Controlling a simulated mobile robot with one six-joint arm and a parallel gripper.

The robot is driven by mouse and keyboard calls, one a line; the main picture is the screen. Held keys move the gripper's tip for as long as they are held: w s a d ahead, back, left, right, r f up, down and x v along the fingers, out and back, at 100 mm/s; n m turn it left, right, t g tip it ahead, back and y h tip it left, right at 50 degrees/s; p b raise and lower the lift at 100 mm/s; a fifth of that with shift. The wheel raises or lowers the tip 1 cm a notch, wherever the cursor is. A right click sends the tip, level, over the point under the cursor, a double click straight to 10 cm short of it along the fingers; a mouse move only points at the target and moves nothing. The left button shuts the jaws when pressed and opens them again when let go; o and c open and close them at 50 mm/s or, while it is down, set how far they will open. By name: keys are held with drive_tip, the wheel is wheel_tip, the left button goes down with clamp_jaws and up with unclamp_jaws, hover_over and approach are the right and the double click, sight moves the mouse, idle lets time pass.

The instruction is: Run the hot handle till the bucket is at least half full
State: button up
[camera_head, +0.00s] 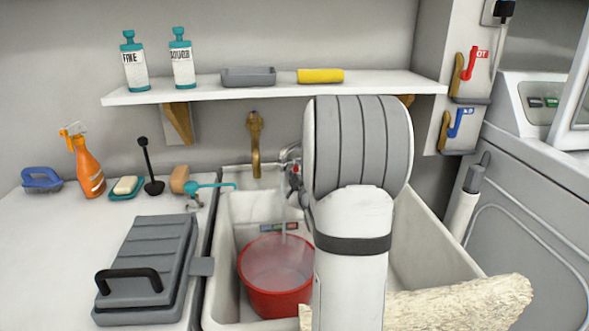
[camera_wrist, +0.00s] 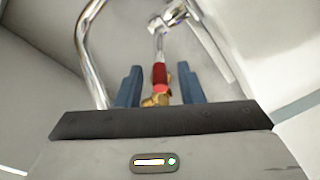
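A red bucket (camera_head: 262,294) stands in the white sink (camera_head: 222,300). A pale streak like falling water (camera_head: 284,215) enters it, and its inside looks hazy; I cannot tell the level. A chrome faucet (camera_head: 290,155) is mostly hidden by my arm. In the wrist view, a red handle (camera_wrist: 159,74) with a brass end (camera_wrist: 158,99) lies between the blue fingers of my gripper (camera_wrist: 160,84). The fingers are apart, with gaps on both sides of the handle.
A brass spout (camera_head: 255,145) is on the back wall. Red (camera_head: 469,63) and blue (camera_head: 460,122) levers hang in wall holders at right. A shelf (camera_head: 220,94) with bottles is above. The left counter (camera_head: 60,240) holds cleaning items and a grey lidded box (camera_head: 150,260).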

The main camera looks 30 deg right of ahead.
sight(296, 164)
drive_tip(key=shift+x, duration=1.9)
clamp_jaws()
